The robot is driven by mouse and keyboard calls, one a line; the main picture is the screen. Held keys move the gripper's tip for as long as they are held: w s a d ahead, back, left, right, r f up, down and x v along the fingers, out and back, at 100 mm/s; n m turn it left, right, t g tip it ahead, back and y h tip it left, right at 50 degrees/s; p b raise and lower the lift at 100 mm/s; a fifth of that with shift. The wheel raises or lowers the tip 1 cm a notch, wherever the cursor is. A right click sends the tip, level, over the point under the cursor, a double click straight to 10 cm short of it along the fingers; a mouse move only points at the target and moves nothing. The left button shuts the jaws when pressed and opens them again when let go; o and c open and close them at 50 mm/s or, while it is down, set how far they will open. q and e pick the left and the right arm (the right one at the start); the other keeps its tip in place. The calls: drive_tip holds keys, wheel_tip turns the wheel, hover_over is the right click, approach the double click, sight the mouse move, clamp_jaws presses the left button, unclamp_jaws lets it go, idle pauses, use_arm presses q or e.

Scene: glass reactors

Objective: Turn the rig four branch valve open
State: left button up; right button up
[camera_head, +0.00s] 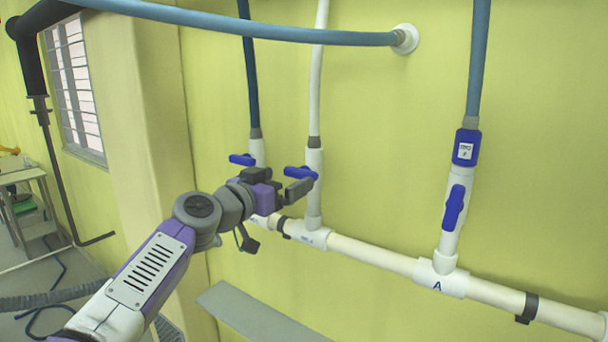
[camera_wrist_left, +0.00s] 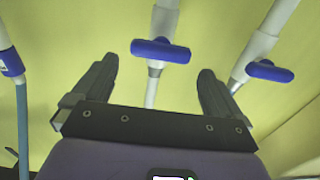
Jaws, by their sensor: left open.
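Three branch valves with blue handles stand on a white pipe along the yellow wall. The middle valve handle (camera_head: 300,172) is right beside my left gripper (camera_head: 285,183). In the left wrist view this blue handle (camera_wrist_left: 160,50) shows crosswise beyond my two spread fingers (camera_wrist_left: 158,72), with nothing gripped. The left valve handle (camera_head: 242,159) also lies across its pipe; it shows in the left wrist view (camera_wrist_left: 270,70). The right valve handle (camera_head: 454,208) lies along its pipe, above the mark "A". The middle label is too small to read. My right gripper is out of view.
The white main pipe (camera_head: 380,254) runs along the wall behind and below my gripper. Hoses rise from the valves, and a blue hose (camera_head: 270,34) crosses above. A grey ledge (camera_head: 255,318) is below. A wall pillar (camera_head: 150,110) stands left of my arm.

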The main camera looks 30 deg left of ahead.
sight(297, 174)
use_arm(q)
drive_tip(key=w, duration=0.2)
drive_tip(key=w+p, duration=0.1)
drive_tip(key=w, duration=0.1)
drive_tip(key=w+p, duration=0.1)
drive_tip(key=w, duration=0.1)
drive_tip(key=shift+w+d, duration=0.25)
drive_tip(key=shift+w, duration=0.1)
drive_tip(key=shift+f, duration=0.1)
drive_tip(key=c, duration=0.7)
